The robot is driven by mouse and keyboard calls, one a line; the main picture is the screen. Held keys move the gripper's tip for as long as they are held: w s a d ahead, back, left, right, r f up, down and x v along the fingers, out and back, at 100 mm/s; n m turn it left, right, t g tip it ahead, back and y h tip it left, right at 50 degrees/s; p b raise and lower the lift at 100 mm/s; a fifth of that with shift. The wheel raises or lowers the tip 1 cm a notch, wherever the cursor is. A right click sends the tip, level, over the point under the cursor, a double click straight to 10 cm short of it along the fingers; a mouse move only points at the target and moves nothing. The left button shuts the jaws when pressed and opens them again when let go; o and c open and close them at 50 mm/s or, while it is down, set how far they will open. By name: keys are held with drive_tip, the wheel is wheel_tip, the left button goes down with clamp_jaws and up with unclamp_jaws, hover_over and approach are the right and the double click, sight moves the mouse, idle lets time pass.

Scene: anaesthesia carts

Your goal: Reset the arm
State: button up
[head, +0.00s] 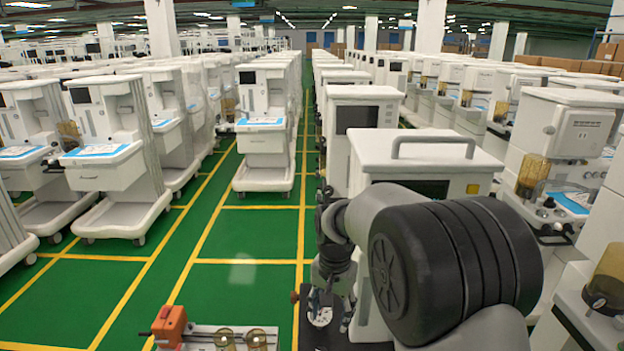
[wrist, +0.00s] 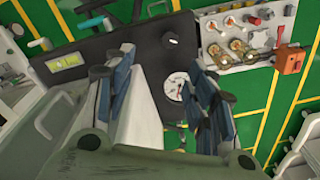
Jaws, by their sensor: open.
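My arm reaches forward from the lower right of the head view, bent at the elbow. My gripper (head: 332,308) hangs pointing down at the bottom middle, partly hidden by the arm. In the wrist view my gripper (wrist: 158,88) is open, its two blue-grey fingers well apart. I see nothing held between them. A round white gauge (wrist: 176,86) on a dark panel (wrist: 133,60) shows between the fingers, beyond the tips. The gap to the panel is hard to judge.
A white panel (wrist: 229,52) with brass fittings and an orange block (wrist: 291,60) sits beside the dark panel. A white cart (head: 420,152) with a top handle stands close beyond my arm. More carts line both sides.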

drive_tip(key=s+d+r+n+t, duration=0.1)
drive_tip(key=s+d+r, duration=0.2)
drive_tip(key=s+r, duration=0.4)
drive_tip(key=s+d+r+n+t, duration=0.1)
drive_tip(key=s+d+r+n, duration=0.15)
drive_tip(key=s+r, duration=0.5)
drive_tip(key=s+d+n+t, duration=0.1)
drive_tip(key=s+d, duration=0.1)
drive_tip(key=s, duration=0.6)
drive_tip(key=s+d+f+n+t, duration=0.1)
drive_tip(key=s+d, duration=0.1)
drive_tip(key=s, duration=0.6)
drive_tip(key=shift+w, duration=0.1)
